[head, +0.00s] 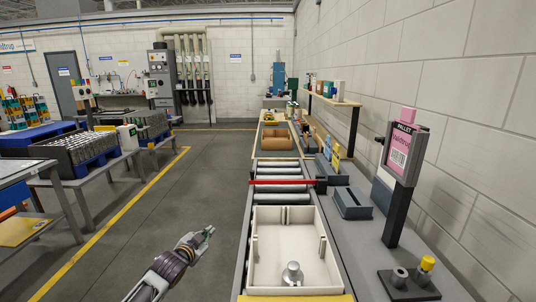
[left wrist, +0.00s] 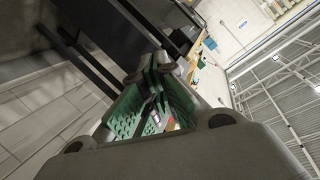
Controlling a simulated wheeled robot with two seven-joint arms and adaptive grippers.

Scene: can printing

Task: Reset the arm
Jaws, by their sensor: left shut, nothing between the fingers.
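My left gripper (head: 208,234) is in the lower middle of the head view, left of the conveyor and over the grey floor. It is shut and holds nothing. In the left wrist view its green-padded fingers (left wrist: 156,84) meet at the tips, with nothing between them. My right gripper shows in neither view.
A cream tray (head: 262,278) with a grey metal piece (head: 292,273) inside sits on the roller conveyor (head: 282,198), right of my left gripper. A red bar (head: 280,182) crosses the conveyor. A pink sign (head: 400,150) stands at right. Tables with crates (head: 85,155) stand at left; floor between is clear.

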